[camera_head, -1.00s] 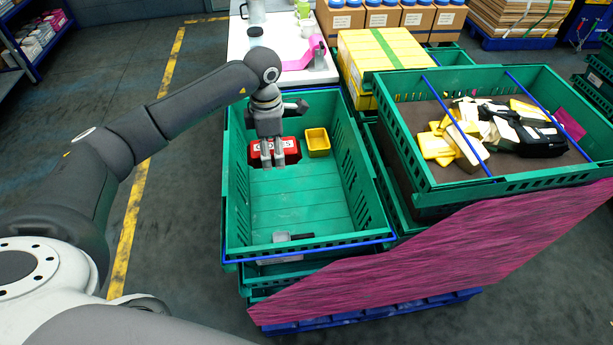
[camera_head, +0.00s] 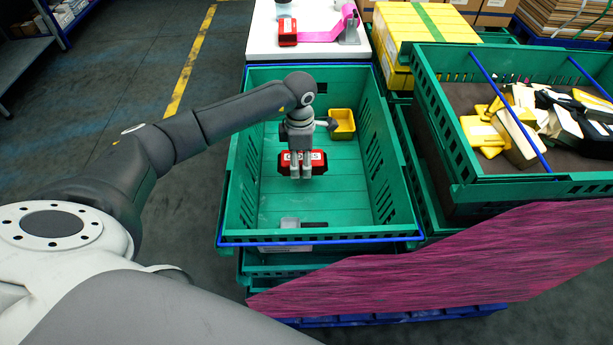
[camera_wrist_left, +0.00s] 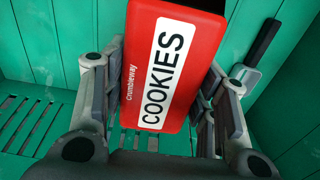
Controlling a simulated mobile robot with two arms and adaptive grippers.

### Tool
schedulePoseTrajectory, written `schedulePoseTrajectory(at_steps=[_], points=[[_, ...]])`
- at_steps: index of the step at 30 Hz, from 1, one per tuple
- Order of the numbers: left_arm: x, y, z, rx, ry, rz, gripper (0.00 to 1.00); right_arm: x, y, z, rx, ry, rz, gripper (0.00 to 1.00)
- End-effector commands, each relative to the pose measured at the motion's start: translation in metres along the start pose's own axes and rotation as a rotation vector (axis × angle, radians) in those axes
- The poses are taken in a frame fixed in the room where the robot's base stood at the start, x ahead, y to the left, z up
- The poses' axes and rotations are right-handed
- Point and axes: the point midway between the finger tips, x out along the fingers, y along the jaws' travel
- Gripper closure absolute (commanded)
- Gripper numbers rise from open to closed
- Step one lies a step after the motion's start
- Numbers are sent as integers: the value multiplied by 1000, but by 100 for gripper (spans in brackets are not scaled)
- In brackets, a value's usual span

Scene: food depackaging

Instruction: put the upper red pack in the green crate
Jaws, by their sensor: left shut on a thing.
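My left gripper (camera_head: 301,176) is shut on a red pack (camera_head: 317,163) inside the green crate (camera_head: 233,215). In the left wrist view the red pack (camera_wrist_left: 185,25) lies between the fingers, with a white "COOKIES" label facing the camera. Whether the pack touches the crate floor is hard to tell. A second red pack (camera_head: 287,32) sits on the white table, further up in the head view. My right gripper is not in view.
A yellow tub (camera_head: 343,123) stands at the crate's back right. A grey and black tool (camera_head: 300,223) lies near the front wall. A taller crate (camera_head: 480,190) with yellow and black packs stands to the right. The white table (camera_head: 262,40) is behind.

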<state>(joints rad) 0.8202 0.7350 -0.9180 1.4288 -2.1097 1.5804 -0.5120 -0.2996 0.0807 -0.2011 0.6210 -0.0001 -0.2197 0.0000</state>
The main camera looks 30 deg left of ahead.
Motion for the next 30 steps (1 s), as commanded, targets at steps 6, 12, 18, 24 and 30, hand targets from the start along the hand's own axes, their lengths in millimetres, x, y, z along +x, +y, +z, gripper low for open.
schedulePoseTrajectory(at_steps=[6,12,18,24,30], points=[[30,0,0,-1,-1,-1,81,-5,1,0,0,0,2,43],[48,-1,0,-2,0,-2,81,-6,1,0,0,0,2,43],[70,0,1,-2,-1,1,81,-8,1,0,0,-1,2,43],[70,1,0,-1,-1,1,81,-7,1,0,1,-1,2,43],[72,0,0,-1,0,1,37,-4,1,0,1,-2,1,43]])
